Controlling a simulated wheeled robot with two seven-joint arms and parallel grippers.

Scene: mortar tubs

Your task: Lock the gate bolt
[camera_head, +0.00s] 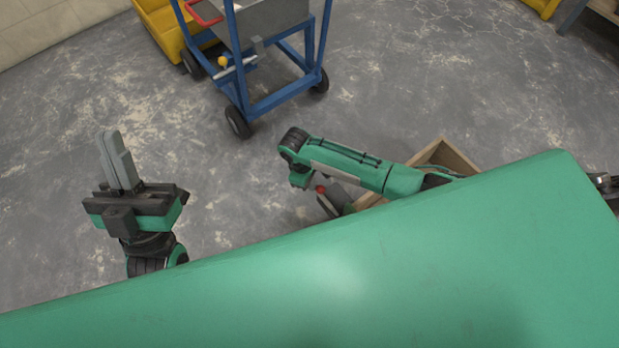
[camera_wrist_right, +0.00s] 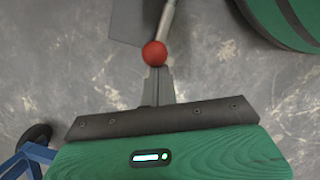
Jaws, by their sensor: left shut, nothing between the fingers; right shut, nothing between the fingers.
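A red ball knob (camera_wrist_right: 154,53) on a grey rod (camera_wrist_right: 168,20) shows in the right wrist view, just at the tips of my right gripper (camera_wrist_right: 157,72). Its fingers are shut and nothing is between them; I cannot tell whether they touch the knob. In the head view the red knob (camera_head: 320,189) is below my bent right arm, and the right fingers are hard to make out there. A yellow knob (camera_head: 222,62) with a pale bar sits on the blue cart's side; I cannot tell which part is the gate bolt. My left gripper (camera_head: 112,135) is shut and empty, far from both knobs.
The blue wheeled cart (camera_head: 279,101) carries a grey bin and a red handle (camera_head: 205,12). A yellow tub (camera_head: 163,28) stands behind it. A wooden box (camera_head: 443,153) lies partly behind my right arm. The concrete floor between cart and left gripper is clear.

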